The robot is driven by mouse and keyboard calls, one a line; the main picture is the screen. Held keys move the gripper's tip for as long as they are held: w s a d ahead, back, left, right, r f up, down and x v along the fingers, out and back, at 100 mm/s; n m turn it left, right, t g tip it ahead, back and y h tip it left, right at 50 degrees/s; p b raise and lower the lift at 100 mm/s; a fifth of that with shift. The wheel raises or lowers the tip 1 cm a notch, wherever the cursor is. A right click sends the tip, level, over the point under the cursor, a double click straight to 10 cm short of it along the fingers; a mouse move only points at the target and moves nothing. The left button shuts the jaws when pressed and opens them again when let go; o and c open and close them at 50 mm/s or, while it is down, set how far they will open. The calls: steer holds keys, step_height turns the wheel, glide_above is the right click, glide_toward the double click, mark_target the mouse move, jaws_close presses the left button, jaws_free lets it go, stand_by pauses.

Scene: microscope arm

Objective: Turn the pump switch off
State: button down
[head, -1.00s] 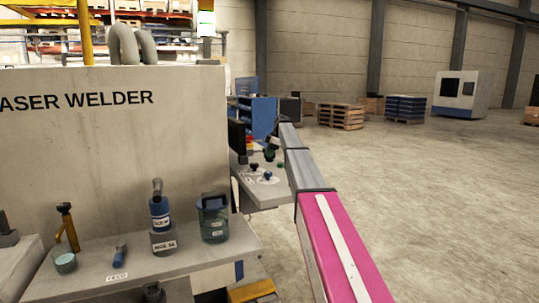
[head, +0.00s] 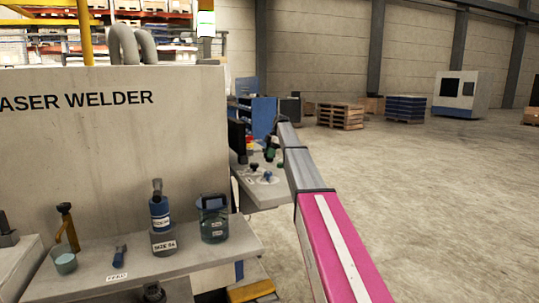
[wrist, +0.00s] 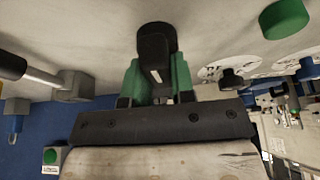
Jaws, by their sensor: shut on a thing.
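In the wrist view, my gripper's two green fingers (wrist: 157,78) are shut on a black knob-like handle (wrist: 155,42) with a short white mark on its front. The handle stands out from a pale panel face (wrist: 95,25). I cannot read a label on it, so I cannot tell from print whether it is the pump switch. In the head view, my gripper (head: 272,150) is at the small control bench (head: 262,195) beyond the laser welder, partly hidden by my arm.
Beside the handle, the wrist view shows a green round knob (wrist: 285,19), a black knob (wrist: 231,79) on a white dial and a grey lever (wrist: 70,88). The head view shows a near shelf (head: 190,258) with a blue bottle (head: 159,212) and jug (head: 214,220).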

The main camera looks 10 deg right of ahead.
steer(key=c, duration=1)
jaws_free()
steer(key=shift+o, duration=0.2)
steer(key=v, duration=1)
steer(key=shift+r, duration=0.4)
steer(key=shift+d, duration=0.2)
